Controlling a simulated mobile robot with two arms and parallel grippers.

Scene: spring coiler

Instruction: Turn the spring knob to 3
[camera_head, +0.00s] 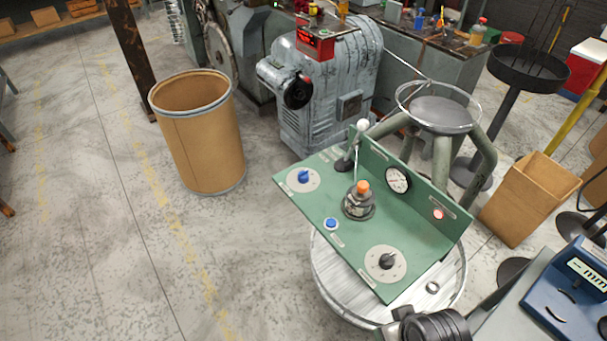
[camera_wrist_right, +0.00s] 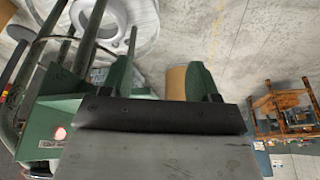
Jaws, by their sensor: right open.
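A green control panel (camera_head: 340,215) sits on a round white-topped stand. A blue knob (camera_head: 303,176) is on a pale round dial at its left; a black knob (camera_head: 386,261) is on a larger pale dial near its front corner. The labels and numbers are too small to read, so I cannot tell which is the spring knob or its setting. In the right wrist view, my right gripper (camera_wrist_right: 159,72) is open and empty, its two green fingers apart. Part of the panel (camera_wrist_right: 62,108) shows at that view's left, apart from the fingers. My left gripper is not in view.
The panel also carries an orange-topped fitting (camera_head: 362,188), a blue button (camera_head: 331,224), a gauge (camera_head: 398,179), a red button (camera_head: 438,214) and a white-balled lever (camera_head: 361,126). A stool (camera_head: 440,112) stands behind. A blue device (camera_head: 570,300) is at right.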

